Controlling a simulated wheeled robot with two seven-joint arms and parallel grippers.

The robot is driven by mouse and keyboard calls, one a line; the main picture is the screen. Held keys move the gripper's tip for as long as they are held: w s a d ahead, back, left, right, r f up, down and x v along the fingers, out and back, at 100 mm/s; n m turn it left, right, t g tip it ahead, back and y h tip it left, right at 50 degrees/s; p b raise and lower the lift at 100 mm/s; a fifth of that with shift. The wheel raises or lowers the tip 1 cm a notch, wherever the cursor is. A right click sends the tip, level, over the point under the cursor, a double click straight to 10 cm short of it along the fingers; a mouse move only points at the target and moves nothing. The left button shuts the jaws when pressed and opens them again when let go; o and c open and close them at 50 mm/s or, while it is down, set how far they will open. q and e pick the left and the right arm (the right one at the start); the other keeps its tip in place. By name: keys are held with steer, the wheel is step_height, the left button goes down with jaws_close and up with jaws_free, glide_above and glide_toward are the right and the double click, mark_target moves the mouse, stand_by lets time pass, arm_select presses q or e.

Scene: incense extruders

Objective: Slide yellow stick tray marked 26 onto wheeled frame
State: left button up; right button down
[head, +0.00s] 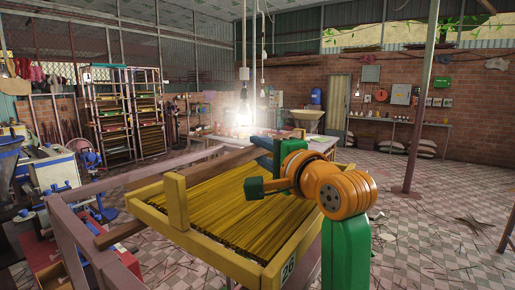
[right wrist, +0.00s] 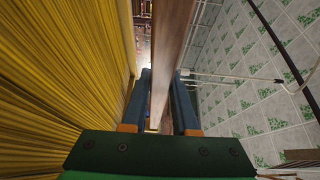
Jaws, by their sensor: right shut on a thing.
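The yellow tray (head: 236,262) full of long yellow sticks lies in the middle foreground of the head view. The number 26 shows on its near right corner, and a yellow upright stands at its near left. Brown wooden rails of the frame (head: 92,186) show left of and behind the tray; its wheels are not visible. My right gripper (head: 264,152) is at the tray's far side. My left gripper is not in view.
Blue and white machinery (head: 55,170) and a red box (head: 55,255) stand at the left. Shelving racks (head: 115,115) stand farther back. A table (head: 322,143) is behind the tray. A thin post (head: 422,95) rises at the right. The tiled floor at right is mostly open.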

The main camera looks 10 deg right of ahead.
steer(key=shift+s+d+r, duration=0.2)
steer(key=shift+s, duration=0.45)
steer(key=shift+w, duration=0.1)
steer(key=c, duration=0.7)
jaws_free()
steer(key=shift+w+a+f, duration=0.15)
steer(key=shift+w+f, duration=0.1)
steer(key=shift+w, duration=0.25)
steer(key=shift+c, duration=0.2)
steer(key=shift+o, duration=0.7)
steer(key=shift+s+r, duration=0.1)
steer(key=shift+s, duration=0.15)
steer(key=o, duration=0.3)
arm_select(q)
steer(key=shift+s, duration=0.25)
arm_select(e)
steer(key=shift+w, duration=0.1)
